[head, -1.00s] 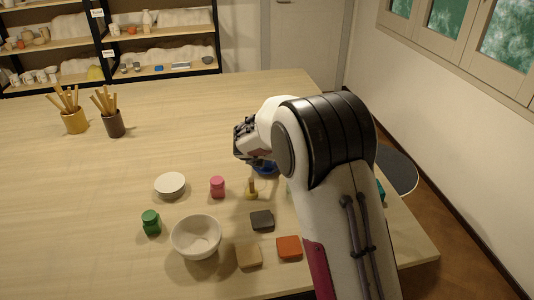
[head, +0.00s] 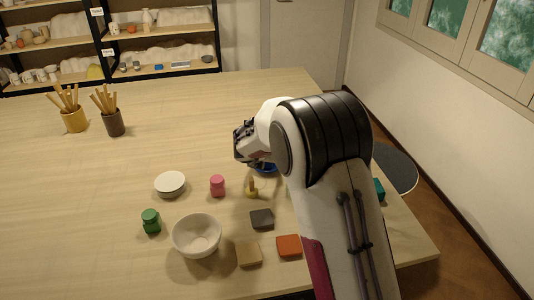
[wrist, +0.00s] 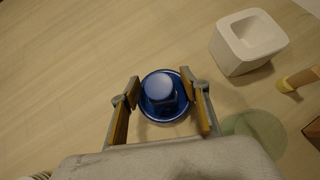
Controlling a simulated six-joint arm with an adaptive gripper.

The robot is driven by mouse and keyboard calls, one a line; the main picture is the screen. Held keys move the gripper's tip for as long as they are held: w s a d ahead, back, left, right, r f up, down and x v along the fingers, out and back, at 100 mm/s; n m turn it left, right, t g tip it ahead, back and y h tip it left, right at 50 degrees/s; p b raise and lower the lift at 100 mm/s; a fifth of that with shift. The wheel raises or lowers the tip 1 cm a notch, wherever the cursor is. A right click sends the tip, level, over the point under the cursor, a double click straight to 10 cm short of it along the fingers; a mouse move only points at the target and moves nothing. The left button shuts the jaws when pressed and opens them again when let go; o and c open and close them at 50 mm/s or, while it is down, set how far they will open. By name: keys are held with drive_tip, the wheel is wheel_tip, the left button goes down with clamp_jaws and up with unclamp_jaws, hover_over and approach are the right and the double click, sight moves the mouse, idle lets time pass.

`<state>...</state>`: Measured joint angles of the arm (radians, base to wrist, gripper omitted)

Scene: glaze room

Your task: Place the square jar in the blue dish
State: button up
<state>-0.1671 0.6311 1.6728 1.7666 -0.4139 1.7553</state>
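The blue dish (wrist: 149,110) lies on the table between my fingers in the wrist view. In the head view only part of the blue dish (head: 266,169) shows beneath my gripper (head: 256,160). A dark blue jar with a paler blue lid (wrist: 160,88) appears inside the dish, upright; its body looks squarish. My gripper (wrist: 160,82) is open, with one finger on each side of the jar and a visible gap to it on both sides. The jar's base and its contact with the dish are hard to make out.
A white square pot (wrist: 246,45), a yellow-handled tool (wrist: 297,79) and a translucent green disc (wrist: 256,130) are nearby. Left of my arm are a pink jar (head: 217,186), green jar (head: 151,221), white bowl (head: 196,237) and several flat blocks.

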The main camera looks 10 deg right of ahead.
drive_tip(key=shift+r, duration=0.15)
drive_tip(key=shift+s+r, duration=0.1)
drive_tip(key=shift+r, duration=0.25)
drive_tip(key=v, duration=1.1)
drive_tip(key=shift+s+r, duration=0.15)
drive_tip(key=shift+s, duration=0.1)
drive_tip(key=shift+a, duration=0.1)
drive_tip(key=shift+r, duration=0.1)
idle(0.4)
